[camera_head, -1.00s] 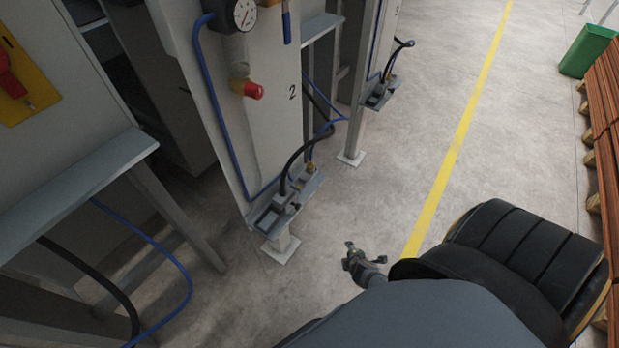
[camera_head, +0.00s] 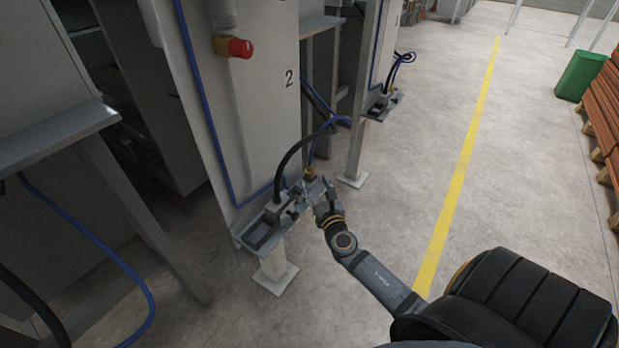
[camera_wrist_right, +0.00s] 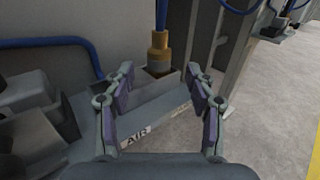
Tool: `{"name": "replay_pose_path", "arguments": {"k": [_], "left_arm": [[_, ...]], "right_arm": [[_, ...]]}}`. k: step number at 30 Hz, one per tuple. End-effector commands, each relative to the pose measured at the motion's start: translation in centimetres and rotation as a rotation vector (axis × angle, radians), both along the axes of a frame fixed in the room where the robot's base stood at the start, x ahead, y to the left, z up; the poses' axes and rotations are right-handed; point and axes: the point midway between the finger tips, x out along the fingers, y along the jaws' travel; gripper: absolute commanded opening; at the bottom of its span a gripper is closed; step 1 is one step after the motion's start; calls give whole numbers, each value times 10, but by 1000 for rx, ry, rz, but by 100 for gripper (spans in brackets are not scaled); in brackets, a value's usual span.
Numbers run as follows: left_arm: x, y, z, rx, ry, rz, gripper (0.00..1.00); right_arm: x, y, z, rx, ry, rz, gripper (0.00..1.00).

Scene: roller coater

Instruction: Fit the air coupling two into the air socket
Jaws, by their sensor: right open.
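The air coupling two is a brass-coloured fitting (camera_wrist_right: 158,48) on a blue hose, upright at a grey block on the shelf; it also shows small in the head view (camera_head: 309,173). Whether it is seated in the block or only stands in it, I cannot tell. The shelf (camera_wrist_right: 165,110) carries an "AIR" label on its front edge. I cannot make out for sure which part is the air socket. My right gripper (camera_wrist_right: 161,76) is open, with its fingers apart on either side of the view of the fitting, nothing between them. In the head view the right gripper (camera_head: 316,192) is at the shelf's right end. My left gripper is not in view.
A black hose (camera_head: 287,160) arches from a grey plug on the same shelf. The machine column marked 2 (camera_head: 260,100) with a red knob (camera_head: 240,48) stands behind. A second shelf (camera_head: 380,103) with hoses is farther back. Open floor lies to the right.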

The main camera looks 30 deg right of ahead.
Motion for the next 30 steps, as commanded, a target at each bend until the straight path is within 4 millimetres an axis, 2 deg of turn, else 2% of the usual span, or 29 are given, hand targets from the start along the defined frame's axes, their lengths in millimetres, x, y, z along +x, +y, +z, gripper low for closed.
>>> {"name": "replay_pose_path", "arguments": {"k": [5,14,22,30], "left_arm": [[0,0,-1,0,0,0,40],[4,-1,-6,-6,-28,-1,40],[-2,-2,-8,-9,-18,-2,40],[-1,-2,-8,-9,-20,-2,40]], "right_arm": [[6,-1,0,1,0,0,56],[50,-13,-2,3,-1,0,56],[54,-14,-2,3,0,0,56],[53,-14,-2,2,0,0,19]]}}
